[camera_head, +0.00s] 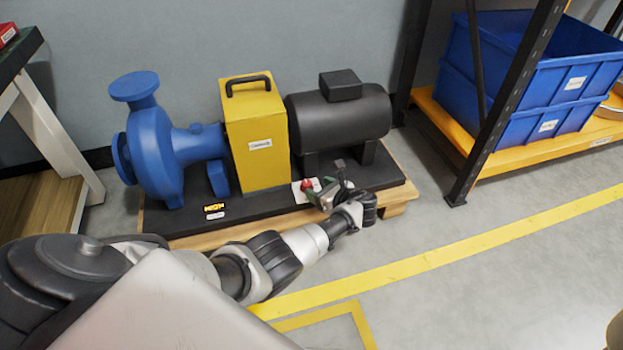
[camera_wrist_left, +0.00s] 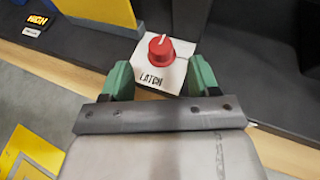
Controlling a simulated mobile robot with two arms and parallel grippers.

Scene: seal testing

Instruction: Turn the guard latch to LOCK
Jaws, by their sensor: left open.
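The guard latch is a red round knob (camera_wrist_left: 160,47) on a white plate marked LATCH in the left wrist view. A white line on the knob points toward the top of that view. In the head view the small red knob (camera_head: 306,184) sits at the front of the black base, by the yellow guard (camera_head: 257,135). My left gripper (camera_wrist_left: 160,78) is open, its green fingertips apart on either side of the plate's near edge. The knob shows beyond the fingertips, not gripped. No LOCK mark is readable. In the head view the left gripper (camera_head: 318,194) partly covers the plate. My right gripper is not in view.
A blue pump (camera_head: 155,150) and a black motor (camera_head: 340,118) flank the guard on the black base over a wooden pallet (camera_head: 200,240). A rack with blue bins (camera_head: 550,90) stands right. A bench (camera_head: 50,130) stands left. The floor in front has yellow lines (camera_head: 450,255).

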